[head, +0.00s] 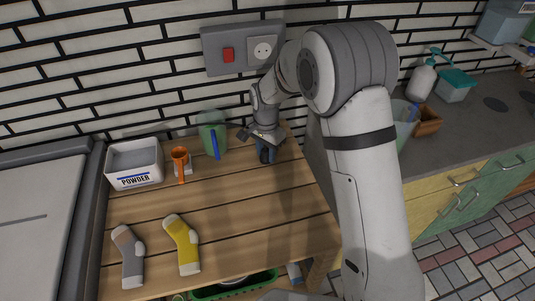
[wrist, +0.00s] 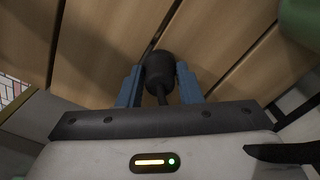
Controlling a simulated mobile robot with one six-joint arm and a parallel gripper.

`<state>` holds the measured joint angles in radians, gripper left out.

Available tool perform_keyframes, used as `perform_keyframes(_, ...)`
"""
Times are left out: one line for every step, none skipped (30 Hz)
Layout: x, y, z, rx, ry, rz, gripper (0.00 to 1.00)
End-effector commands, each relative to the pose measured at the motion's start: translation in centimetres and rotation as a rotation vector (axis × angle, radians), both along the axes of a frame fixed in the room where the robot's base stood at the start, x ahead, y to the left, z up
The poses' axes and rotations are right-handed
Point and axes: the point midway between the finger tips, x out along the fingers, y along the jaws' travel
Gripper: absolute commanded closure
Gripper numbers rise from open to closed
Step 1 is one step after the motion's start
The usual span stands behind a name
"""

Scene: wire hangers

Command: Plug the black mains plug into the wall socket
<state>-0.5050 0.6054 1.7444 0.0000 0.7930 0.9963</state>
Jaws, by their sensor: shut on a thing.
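The black mains plug (wrist: 160,72) is between the two blue fingers of my gripper (wrist: 159,86) in the wrist view, with its thin cord running back toward the gripper body. In the head view my gripper (head: 265,150) points down over the back right of the wooden table, and the plug (head: 265,156) shows as a small dark shape there. I cannot tell whether the plug touches the table. The wall socket (head: 263,49) is a white round outlet on a grey panel on the tiled wall, above and behind my gripper.
A red switch (head: 228,55) sits left of the socket. The table's middle is clear.

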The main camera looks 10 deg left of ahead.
Motion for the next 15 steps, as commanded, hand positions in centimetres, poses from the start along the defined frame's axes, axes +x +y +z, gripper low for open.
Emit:
perform_keyframes(0.1,0.0,0.8,0.002,-0.003,0.0,0.88)
perform_keyframes(0.1,0.1,1.3,0.003,-0.005,0.0,0.88)
perform_keyframes(0.1,0.1,2.1,0.003,-0.005,0.0,0.88)
perform_keyframes(0.1,0.1,2.7,0.003,-0.006,0.0,0.88)
perform_keyframes(0.1,0.1,3.4,0.003,-0.006,0.0,0.88)
perform_keyframes(0.1,0.1,4.2,0.003,-0.006,0.0,0.88)
perform_keyframes(0.1,0.1,4.8,0.003,-0.005,0.0,0.88)
perform_keyframes(0.1,0.1,5.4,0.003,-0.005,0.0,0.88)
perform_keyframes(0.1,0.1,6.2,0.003,-0.005,0.0,0.88)
perform_keyframes(0.1,0.1,6.8,0.003,-0.005,0.0,0.88)
perform_keyframes(0.1,0.1,7.2,0.002,-0.005,0.0,0.88)
perform_keyframes(0.0,0.0,7.8,0.002,-0.003,0.0,0.88)
perform_keyframes(0.1,0.1,8.2,0.003,-0.004,0.0,0.88)
perform_keyframes(0.1,0.1,8.5,0.002,-0.003,0.0,0.88)
perform_keyframes(0.0,0.0,8.9,0.002,-0.003,0.0,0.88)
